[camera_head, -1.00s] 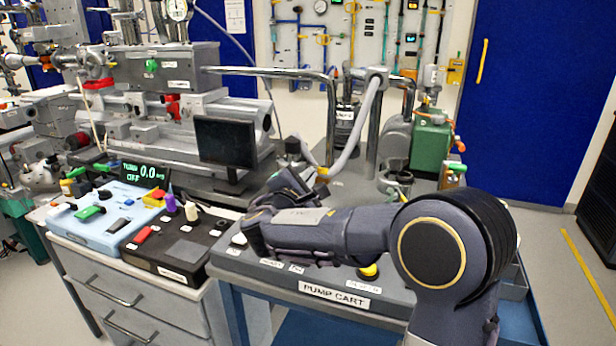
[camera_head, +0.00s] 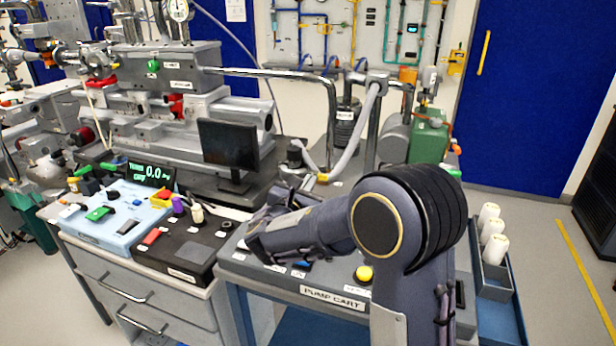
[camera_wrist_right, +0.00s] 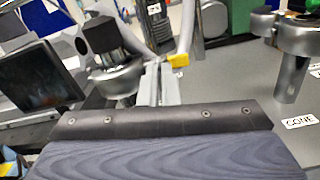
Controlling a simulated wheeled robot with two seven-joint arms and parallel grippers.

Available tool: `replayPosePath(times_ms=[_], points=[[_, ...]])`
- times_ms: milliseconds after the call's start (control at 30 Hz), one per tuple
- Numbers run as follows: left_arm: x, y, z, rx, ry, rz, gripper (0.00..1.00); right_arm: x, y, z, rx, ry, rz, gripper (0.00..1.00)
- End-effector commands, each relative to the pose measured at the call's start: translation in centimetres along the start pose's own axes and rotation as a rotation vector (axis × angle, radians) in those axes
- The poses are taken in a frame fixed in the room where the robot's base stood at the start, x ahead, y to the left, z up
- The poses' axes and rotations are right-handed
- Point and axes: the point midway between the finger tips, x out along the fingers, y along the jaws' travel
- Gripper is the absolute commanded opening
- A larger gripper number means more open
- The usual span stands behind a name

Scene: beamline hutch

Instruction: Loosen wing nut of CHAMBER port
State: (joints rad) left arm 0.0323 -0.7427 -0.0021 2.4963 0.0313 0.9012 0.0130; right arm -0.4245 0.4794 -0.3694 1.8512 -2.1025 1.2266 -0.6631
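No wing nut can be made out for certain, and no CHAMBER label is readable. In the right wrist view, a metal flange-like fitting (camera_wrist_right: 119,79) with a dark cylindrical top (camera_wrist_right: 105,38) stands at the upper left. A similar dark-topped fitting (camera_head: 296,152) shows behind my right arm in the head view. My right gripper (camera_head: 284,195) is over the back left of the pump cart, partly hidden by my own forearm. Its fingertips are not clear in either view, and no held object is visible. My left gripper is not in view.
The pump cart (camera_head: 333,299) carries a grey hose (camera_head: 362,128) with a yellow piece (camera_head: 322,178). A metal fitting (camera_wrist_right: 295,45) stands by a "CONE" label (camera_wrist_right: 300,122). A monitor (camera_head: 228,143) is left of my arm. White cylinders (camera_head: 494,249) sit in a side tray.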

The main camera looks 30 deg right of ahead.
Motion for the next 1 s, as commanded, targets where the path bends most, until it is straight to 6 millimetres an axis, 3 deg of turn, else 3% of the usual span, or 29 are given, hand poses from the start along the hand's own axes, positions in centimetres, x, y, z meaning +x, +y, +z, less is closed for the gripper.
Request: replayPosePath(times_ms=[700,900,1000], points=[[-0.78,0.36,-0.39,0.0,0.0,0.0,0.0,0.04,0.04,0.05,-0.084,-0.002,0.0,0.0],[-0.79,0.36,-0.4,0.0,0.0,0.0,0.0,0.03,0.03,0.04,-0.083,-0.001,0.0,0.25],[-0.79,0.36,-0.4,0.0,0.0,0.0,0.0,0.02,0.04,0.04,-0.083,-0.001,0.0,0.25]])
